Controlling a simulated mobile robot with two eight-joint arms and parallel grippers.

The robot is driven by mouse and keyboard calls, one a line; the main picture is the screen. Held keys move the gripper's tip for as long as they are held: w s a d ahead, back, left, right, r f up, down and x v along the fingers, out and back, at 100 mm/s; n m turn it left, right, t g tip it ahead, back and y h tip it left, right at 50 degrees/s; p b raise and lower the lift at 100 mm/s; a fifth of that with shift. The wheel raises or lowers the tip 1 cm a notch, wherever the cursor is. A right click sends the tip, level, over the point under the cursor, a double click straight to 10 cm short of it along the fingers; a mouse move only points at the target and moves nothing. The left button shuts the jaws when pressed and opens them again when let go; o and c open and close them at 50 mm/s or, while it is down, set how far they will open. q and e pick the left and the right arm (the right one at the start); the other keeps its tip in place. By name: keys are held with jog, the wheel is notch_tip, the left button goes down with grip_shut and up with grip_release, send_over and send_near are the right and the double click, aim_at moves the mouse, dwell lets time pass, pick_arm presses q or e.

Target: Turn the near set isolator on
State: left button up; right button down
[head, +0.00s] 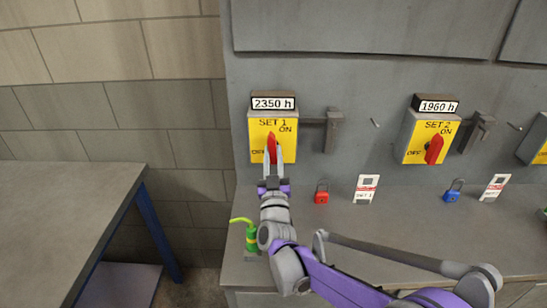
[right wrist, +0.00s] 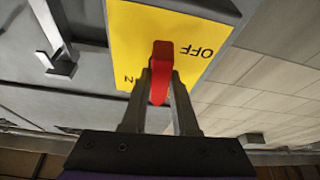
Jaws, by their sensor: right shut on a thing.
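The SET 1 isolator is a yellow plate (head: 260,126) marked ON at upper right and OFF at lower left, on the grey cabinet under a "2350 h" display (head: 273,103). Its red handle (head: 271,145) stands roughly upright in the head view. My right gripper (head: 273,158) is shut on this handle, its fingers on either side of it. The right wrist view shows the red handle (right wrist: 161,72) between the fingers, with the yellow plate (right wrist: 135,45) behind, OFF to the right and ON partly hidden at left. My left gripper is not in view.
On the ledge are a red padlock (head: 321,197), a blue padlock (head: 452,196), white tags (head: 366,190) and a green-yellow can (head: 252,238). A grey table (head: 60,205) stands at left.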

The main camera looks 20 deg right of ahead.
jog(key=shift+m+h, duration=0.6)
jog(key=shift+m, duration=0.6)
jog(key=c, duration=0.7)
grip_release()
jog(key=shift+s+a, duration=0.1)
jog(key=b+v, duration=0.2)
jog(key=v, duration=0.8)
jog(key=shift+s+a, duration=0.1)
jog(key=shift+s, duration=0.2)
jog(key=shift+f, duration=0.15)
